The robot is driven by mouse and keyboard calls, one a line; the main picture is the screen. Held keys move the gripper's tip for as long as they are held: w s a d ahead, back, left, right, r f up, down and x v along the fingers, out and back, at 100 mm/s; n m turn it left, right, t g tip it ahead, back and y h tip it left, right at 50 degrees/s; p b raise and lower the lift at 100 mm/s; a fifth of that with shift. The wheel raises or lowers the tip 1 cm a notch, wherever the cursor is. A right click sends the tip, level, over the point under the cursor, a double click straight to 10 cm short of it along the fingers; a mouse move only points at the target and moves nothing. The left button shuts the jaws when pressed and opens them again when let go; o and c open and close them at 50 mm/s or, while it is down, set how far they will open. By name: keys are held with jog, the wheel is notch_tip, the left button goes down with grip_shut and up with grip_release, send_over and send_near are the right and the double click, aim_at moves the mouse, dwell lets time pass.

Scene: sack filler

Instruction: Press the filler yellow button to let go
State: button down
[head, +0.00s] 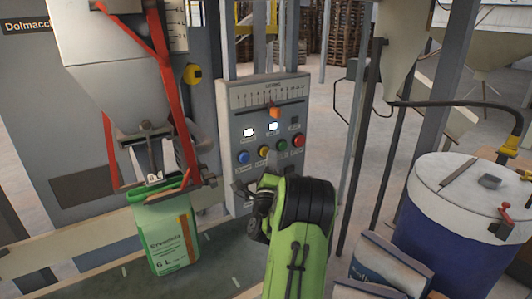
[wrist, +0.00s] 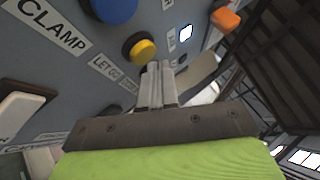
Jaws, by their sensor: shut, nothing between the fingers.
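The yellow button (head: 263,152) is on the grey control panel (head: 285,100), between a blue button (head: 243,157) and a green one (head: 282,145). In the wrist view the yellow button (wrist: 139,47) sits above a "LET GO" label (wrist: 104,66), and the blue button is at the top left. My gripper (wrist: 157,68) is shut and empty, its fingertips close to the yellow button's lower right. I cannot tell whether they touch it. In the head view my green arm hides the fingers. A green sack (head: 165,235) hangs under the filler spout (head: 150,155).
A red button (head: 298,141) and an orange knob (head: 275,113) are also on the panel. A white lever (wrist: 20,105) is at the left in the wrist view. A blue drum (head: 440,240) and filled sacks (head: 380,268) stand at the right.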

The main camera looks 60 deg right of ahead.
jog(key=shift+w+d+p, duration=0.25)
jog(key=shift+w+p, duration=0.2)
dwell(0.5)
jog(key=shift+s+a+b, duration=0.45)
jog(key=shift+s+b, duration=0.4)
jog(key=shift+b, duration=0.2)
jog(key=s+a+b, duration=0.1)
jog(key=b, duration=0.1)
jog(key=s+b, duration=0.2)
jog(key=s+a+b, duration=0.1)
jog(key=s+b, duration=0.1)
jog(key=shift+s+a, duration=0.15)
jog(key=shift+a, duration=0.2)
